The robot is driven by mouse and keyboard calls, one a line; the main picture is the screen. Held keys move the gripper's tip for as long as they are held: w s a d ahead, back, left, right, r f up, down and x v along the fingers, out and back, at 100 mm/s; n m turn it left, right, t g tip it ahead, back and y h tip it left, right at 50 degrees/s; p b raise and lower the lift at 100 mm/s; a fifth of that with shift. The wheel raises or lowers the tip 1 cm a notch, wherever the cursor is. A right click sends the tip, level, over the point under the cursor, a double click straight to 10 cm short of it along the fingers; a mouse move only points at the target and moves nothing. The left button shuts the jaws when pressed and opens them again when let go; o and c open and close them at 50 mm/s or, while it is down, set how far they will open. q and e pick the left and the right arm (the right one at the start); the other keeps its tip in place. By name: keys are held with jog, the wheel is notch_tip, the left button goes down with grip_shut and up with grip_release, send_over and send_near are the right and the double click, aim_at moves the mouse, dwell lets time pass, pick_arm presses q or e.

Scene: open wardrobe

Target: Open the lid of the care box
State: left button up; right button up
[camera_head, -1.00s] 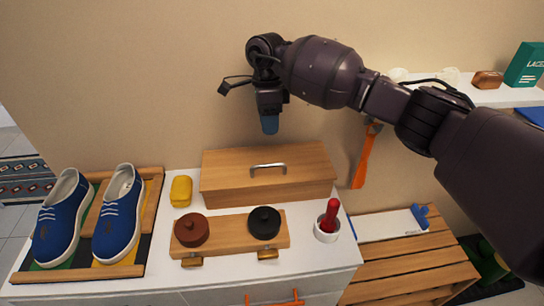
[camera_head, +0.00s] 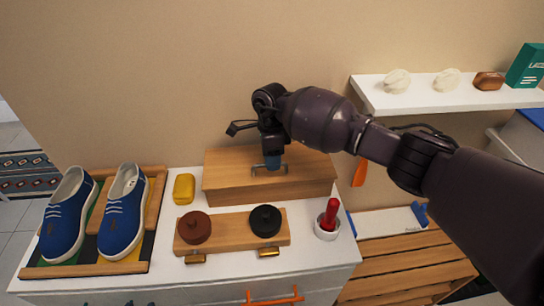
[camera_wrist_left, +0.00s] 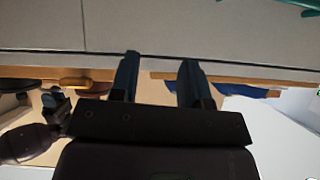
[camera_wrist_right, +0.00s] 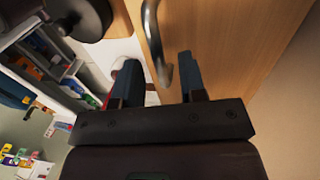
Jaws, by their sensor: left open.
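The care box is a long wooden box (camera_head: 222,184) with its lid down, at the back of the white cabinet top in the head view. A metal bar handle (camera_head: 257,170) is on its sloping lid. My right gripper (camera_head: 273,162) is over the lid, right at the handle, pointing down. In the right wrist view the handle (camera_wrist_right: 152,35) curves in between the parted fingers of this gripper (camera_wrist_right: 158,70); clear space shows beside it. My left gripper (camera_wrist_left: 157,65) is open and empty in the left wrist view, low in front of the cabinet, and out of the head view.
In front of the box is a wooden stand (camera_head: 227,236) with brown and black round tins. A yellow block (camera_head: 184,189) is left of the box, and a white cup (camera_head: 326,227) with a red item is right. Blue shoes (camera_head: 122,210) stand at left. A white shelf (camera_head: 430,100) is on the right.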

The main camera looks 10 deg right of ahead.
pick_arm(q)
jog(key=shift+r, duration=0.25)
pick_arm(e)
grip_shut()
pick_arm(q)
jog(key=shift+f, duration=0.1)
